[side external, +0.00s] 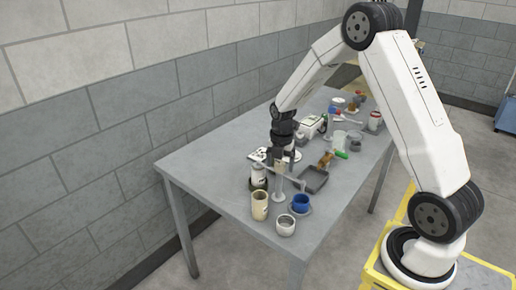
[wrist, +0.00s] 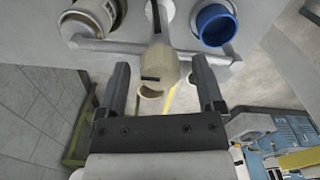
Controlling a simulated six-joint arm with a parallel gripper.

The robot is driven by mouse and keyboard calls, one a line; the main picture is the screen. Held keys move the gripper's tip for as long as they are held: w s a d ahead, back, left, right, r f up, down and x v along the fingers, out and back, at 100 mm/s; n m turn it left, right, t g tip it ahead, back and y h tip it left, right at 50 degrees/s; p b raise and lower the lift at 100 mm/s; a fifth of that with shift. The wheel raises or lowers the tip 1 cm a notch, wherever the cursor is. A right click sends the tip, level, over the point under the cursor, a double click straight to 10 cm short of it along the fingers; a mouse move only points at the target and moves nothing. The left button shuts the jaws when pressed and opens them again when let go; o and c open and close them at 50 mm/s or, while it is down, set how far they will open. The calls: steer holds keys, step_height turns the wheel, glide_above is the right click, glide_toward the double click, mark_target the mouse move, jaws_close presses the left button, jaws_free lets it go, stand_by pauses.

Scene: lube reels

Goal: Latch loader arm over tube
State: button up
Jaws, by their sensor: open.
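My gripper (side external: 284,162) points down over the front part of the grey table. In the wrist view my gripper (wrist: 162,88) is open, with one dark finger on each side of a pale beige piece (wrist: 157,66). That piece has a rounded, ring-like end and a dark slot; contact with the fingers cannot be told. A grey bar (wrist: 110,44) runs crosswise behind it. In the side view, a pale upright post (side external: 279,184) with a thin arm (side external: 296,181) stands below the gripper. A white and dark cylinder (side external: 258,175) stands left of it. Which part is the tube is unclear.
A cream cup (side external: 260,207), a grey cup (side external: 285,226) and a blue cup (side external: 301,202) stand near the front edge. A dark tray (side external: 314,181) lies to the right. Several small items crowd the table's far part. The left side of the table (side external: 200,160) is clear.

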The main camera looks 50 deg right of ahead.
mark_target(279, 166)
steer(key=shift+r, duration=3.85)
steer(key=shift+s+a+m, duration=0.25)
steer(key=shift+a+m, duration=0.45)
steer(key=shift+a, duration=0.05)
steer(key=s+a+f+m+t, duration=0.1)
steer(key=s+a+m+t, duration=0.1)
steer(key=s+a+m, duration=1.1)
steer(key=a+m, duration=0.1)
steer(key=m, duration=0.5)
steer(key=shift+s+m+t, duration=0.2)
steer(key=shift+m+t, duration=0.1)
steer(key=shift+m, duration=0.1)
